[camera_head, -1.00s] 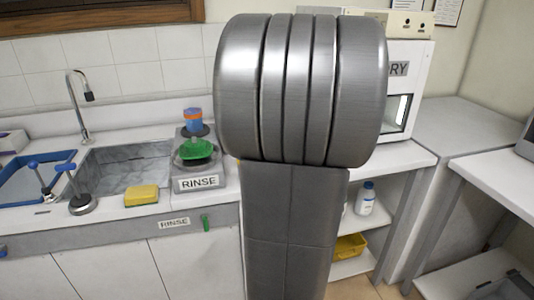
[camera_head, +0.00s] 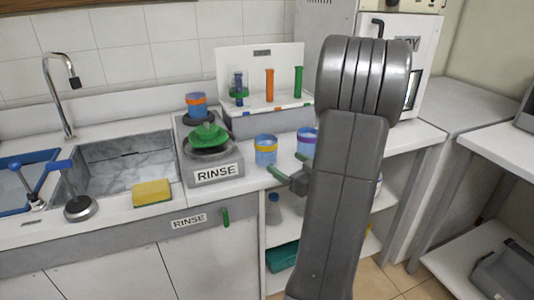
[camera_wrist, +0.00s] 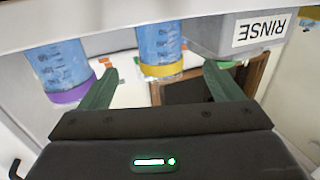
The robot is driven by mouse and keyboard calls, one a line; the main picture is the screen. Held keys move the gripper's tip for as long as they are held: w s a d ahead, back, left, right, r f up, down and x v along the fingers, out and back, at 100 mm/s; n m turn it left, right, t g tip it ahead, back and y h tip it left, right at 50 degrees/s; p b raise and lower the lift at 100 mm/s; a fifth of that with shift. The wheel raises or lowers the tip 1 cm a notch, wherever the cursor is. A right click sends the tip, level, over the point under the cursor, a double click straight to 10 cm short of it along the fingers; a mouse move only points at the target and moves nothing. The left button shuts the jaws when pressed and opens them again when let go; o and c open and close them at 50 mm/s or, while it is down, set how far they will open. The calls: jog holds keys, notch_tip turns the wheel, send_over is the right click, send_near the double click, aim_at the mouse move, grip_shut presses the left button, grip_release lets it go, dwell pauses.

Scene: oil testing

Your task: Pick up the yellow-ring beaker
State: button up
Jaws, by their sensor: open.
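The yellow-ring beaker (camera_head: 265,152) is a clear blue-tinted cup with a yellow band near its rim. It stands upright at the counter's front, right of the RINSE station. In the wrist view, which looks upside down, the beaker (camera_wrist: 160,42) appears between and beyond my fingertips. My gripper (camera_head: 289,165) is open and empty, just in front of the beaker at counter height. In the wrist view its green fingers (camera_wrist: 161,74) are spread apart. I cannot tell whether the fingertips reach alongside the beaker.
A purple-ring beaker (camera_head: 306,140) stands close on the right, partly hidden by my arm; it is outside one finger in the wrist view (camera_wrist: 60,68). The RINSE station (camera_head: 215,174) holds an orange-and-blue beaker (camera_head: 196,104). A rack (camera_head: 262,122) stands behind. A yellow sponge (camera_head: 152,192) lies left.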

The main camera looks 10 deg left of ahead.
aim_at(266, 150)
jog(key=x, duration=1)
jog(key=shift+w+a+p, duration=0.2)
jog(key=shift+p, duration=0.2)
jog(key=shift+c, duration=0.5)
jog(key=c, duration=1)
